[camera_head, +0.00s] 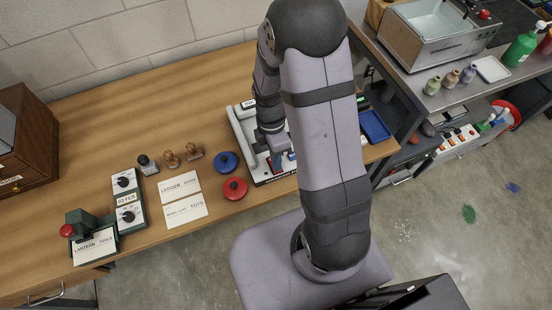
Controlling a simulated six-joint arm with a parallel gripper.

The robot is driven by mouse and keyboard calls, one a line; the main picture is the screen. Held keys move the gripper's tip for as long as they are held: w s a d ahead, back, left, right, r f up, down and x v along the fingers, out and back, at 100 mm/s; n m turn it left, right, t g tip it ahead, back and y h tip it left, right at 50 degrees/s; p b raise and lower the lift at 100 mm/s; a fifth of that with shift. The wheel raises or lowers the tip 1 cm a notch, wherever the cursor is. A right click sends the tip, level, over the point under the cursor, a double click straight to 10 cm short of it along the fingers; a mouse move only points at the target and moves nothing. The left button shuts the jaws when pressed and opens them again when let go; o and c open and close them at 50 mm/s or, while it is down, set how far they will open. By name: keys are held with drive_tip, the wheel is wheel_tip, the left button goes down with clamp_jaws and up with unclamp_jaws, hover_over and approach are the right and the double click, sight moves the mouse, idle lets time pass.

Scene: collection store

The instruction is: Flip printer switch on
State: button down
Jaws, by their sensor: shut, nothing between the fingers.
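A light grey and white panel unit (243,135) stands on the wooden bench, partly hidden behind my arm. Small red and blue parts show near its front edge. I cannot tell which one is the printer switch or how it is set; the labels are too small to read. My gripper (276,158) points down over the front part of the panel and is shut and empty. I cannot tell whether its tips touch a switch.
Blue (227,161) and red (235,188) round pads lie left of the panel. Label cards (180,186), stamps (172,159) and dial boxes (131,212) are further left. A blue tray (375,126) is to the right. The bench behind the stamps is clear.

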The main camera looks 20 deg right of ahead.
drive_tip(key=shift+f, duration=0.1)
idle(0.3)
drive_tip(key=shift+w+p, duration=0.35)
drive_tip(key=shift+w, duration=0.4)
drive_tip(key=shift+r, duration=0.3)
drive_tip(key=r+p, duration=0.4)
drive_tip(key=shift+s, duration=0.4)
wheel_tip(320, 180, up, 10)
drive_tip(key=s+b, duration=0.1)
drive_tip(key=s, duration=0.1)
drive_tip(key=shift+f+b, duration=0.25)
drive_tip(key=shift+b, duration=0.1)
